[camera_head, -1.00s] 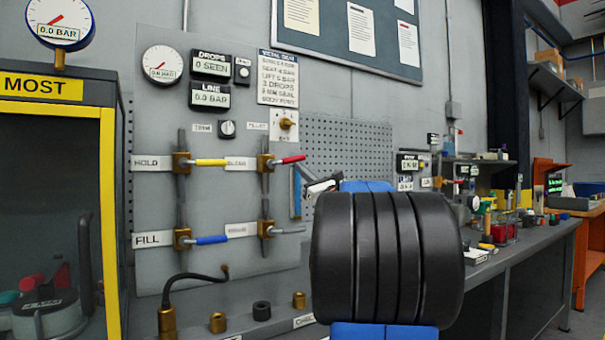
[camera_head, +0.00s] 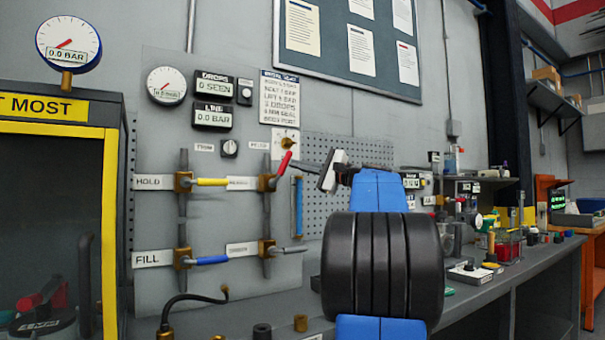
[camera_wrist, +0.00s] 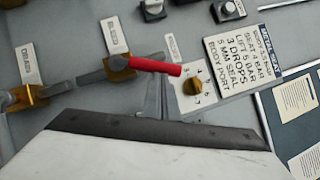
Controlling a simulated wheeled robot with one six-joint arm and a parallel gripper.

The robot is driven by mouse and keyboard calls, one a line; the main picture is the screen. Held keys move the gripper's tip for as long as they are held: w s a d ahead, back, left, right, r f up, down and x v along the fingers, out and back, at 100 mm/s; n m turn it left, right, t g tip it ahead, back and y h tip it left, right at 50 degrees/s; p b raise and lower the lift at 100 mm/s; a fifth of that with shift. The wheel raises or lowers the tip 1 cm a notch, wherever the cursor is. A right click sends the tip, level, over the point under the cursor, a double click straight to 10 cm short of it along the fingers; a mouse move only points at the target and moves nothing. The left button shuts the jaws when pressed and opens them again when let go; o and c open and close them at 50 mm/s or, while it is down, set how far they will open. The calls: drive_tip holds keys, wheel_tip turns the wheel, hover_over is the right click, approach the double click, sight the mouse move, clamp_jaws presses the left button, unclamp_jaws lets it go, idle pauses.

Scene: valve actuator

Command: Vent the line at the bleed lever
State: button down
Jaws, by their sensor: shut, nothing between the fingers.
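The red lever (camera_head: 283,165) is on the upper right valve of the grey panel (camera_head: 225,100), tilted steeply up to the right. Its label (camera_head: 241,183) is too blurred to read surely. In the wrist view the red handle (camera_wrist: 155,66) lies just beyond my fingers. My gripper (camera_head: 305,165) is shut and empty, just right of the lever. It also shows in the wrist view (camera_wrist: 157,98). I cannot tell whether the fingers touch the handle. The line display (camera_head: 212,117) and the round panel gauge (camera_head: 167,86) read about zero.
The yellow HOLD lever (camera_head: 211,182) and blue FILL lever (camera_head: 211,260) lie level on the left valves. A grey lever (camera_head: 291,249) sits below the red one. A selector knob (camera_wrist: 194,87) is near my fingers. A yellow-framed cabinet (camera_head: 109,220) stands left.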

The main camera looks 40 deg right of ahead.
drive_tip(key=shift+w+a+r+n+g, duration=0.15)
drive_tip(key=shift+a+r+n+g, duration=0.45)
drive_tip(key=shift+n, duration=0.5)
drive_tip(key=shift+w+a+r+n+g, duration=0.15)
drive_tip(key=shift+a+r+n+g, duration=0.45)
drive_tip(key=shift+n, duration=0.5)
drive_tip(key=shift+a+f, duration=0.1)
drive_tip(key=shift+f, duration=0.05)
